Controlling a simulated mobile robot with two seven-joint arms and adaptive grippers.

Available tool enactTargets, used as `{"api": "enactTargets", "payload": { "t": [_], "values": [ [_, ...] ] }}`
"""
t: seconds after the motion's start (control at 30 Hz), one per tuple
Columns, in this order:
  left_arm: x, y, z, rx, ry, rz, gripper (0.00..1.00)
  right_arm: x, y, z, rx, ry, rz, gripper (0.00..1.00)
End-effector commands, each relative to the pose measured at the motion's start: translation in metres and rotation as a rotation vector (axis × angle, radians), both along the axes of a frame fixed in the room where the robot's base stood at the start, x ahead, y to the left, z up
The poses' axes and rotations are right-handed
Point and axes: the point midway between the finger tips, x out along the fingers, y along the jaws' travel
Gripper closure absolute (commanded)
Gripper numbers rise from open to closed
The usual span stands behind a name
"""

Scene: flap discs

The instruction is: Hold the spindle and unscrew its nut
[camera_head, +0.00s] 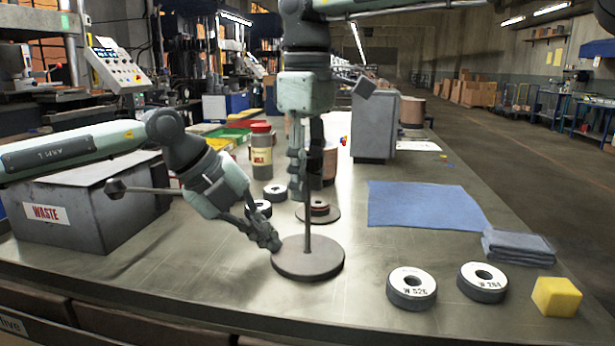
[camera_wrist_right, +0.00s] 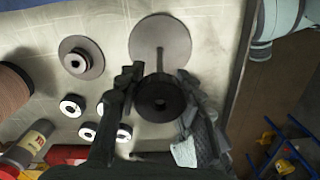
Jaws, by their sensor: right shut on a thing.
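The spindle has a thin upright rod (camera_head: 307,215) on a round flat base (camera_head: 309,262), standing on the bench. The base also shows in the right wrist view (camera_wrist_right: 160,38). My right gripper (camera_head: 307,165) is above it, fingers pointing down around the rod's upper part. In the right wrist view it is shut on a dark round nut (camera_wrist_right: 160,97) with a hole in its middle. My left gripper (camera_head: 268,240) is low at the left edge of the base; whether its fingers are closed on anything is unclear.
A ring marked W 526 (camera_head: 412,288), another ring (camera_head: 483,281) and a yellow block (camera_head: 556,297) lie at front right. A blue cloth (camera_head: 420,205) lies behind them. A WASTE bin (camera_head: 95,230) is left; a red-lidded jar (camera_head: 262,150) stands behind.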

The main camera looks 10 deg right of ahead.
Motion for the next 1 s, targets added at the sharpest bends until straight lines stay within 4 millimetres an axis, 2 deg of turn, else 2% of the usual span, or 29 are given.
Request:
{"api": "enactTargets", "payload": {
  "t": [0.23, 0.73, 1.0],
  "values": [
    [0.000, 0.000, 0.002, 0.002, 0.002, 0.000, 1.00, 0.000, 0.000, 0.000, 0.000, 0.000, 0.030, 0.87],
    [0.000, 0.000, 0.043, 0.000, -0.001, 0.001, 1.00, 0.000, 0.000, 0.000, 0.000, 0.000, 0.030, 0.88],
    [0.000, 0.000, 0.050, 0.001, 0.001, -0.001, 1.00, 0.000, 0.000, 0.000, 0.000, 0.000, 0.030, 0.89]
  ]
}}
